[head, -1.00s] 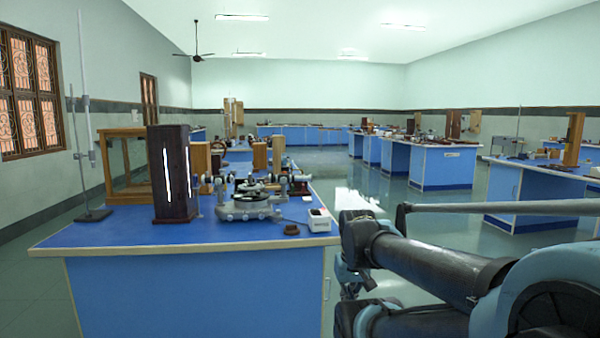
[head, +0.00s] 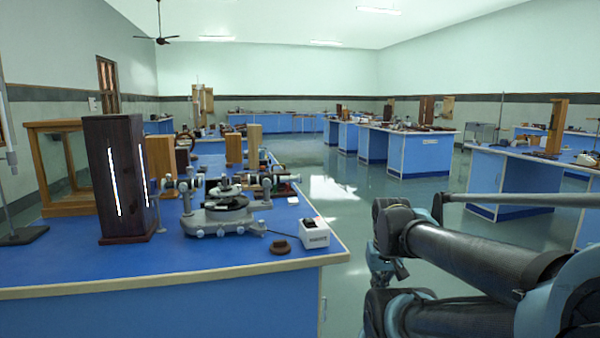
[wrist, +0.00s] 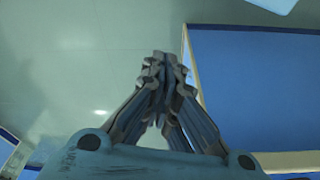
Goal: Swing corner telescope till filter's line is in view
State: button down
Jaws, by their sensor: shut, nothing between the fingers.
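The spectrometer (head: 222,208) stands near the front corner of the closest blue bench. It has a grey base, a dark round table and a telescope (head: 268,182) on its right side. A dark wooden lamp housing (head: 119,185) with bright slits stands to its left. A small white box (head: 314,233) with a red light sits at its right, and I cannot tell whether a filter is among these things. My gripper (wrist: 163,62) is shut and empty in the wrist view, over the floor beside a blue bench. In the head view my arm is at the right, apart from the spectrometer.
The closest bench (head: 180,262) has a pale edge. A wooden glass case (head: 64,165) and a stand (head: 20,235) are at the left. Clear floor (head: 345,200) lies right of the bench.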

jog(key=w+a+r, duration=0.4)
jog(key=w+r, duration=0.5)
jog(key=w, duration=0.1)
jog(key=w+a+r+n+t, duration=0.1)
jog(key=w+a+r, duration=0.4)
jog(key=w+r, duration=0.4)
jog(key=w+a+r, duration=0.4)
jog(key=w+r, duration=0.5)
jog(key=w, duration=0.1)
jog(key=w+a+r+n, duration=0.1)
jog(key=w+a+r, duration=0.5)
jog(key=w+a, duration=0.5)
jog(key=x, duration=1)
jog(key=shift+y, duration=0.3)
jog(key=shift+s+d+r, duration=0.1)
jog(key=shift+s+d, duration=0.05)
jog(key=shift+s, duration=0.85)
jog(key=shift+s+d+r, duration=0.1)
jog(key=shift+s, duration=0.95)
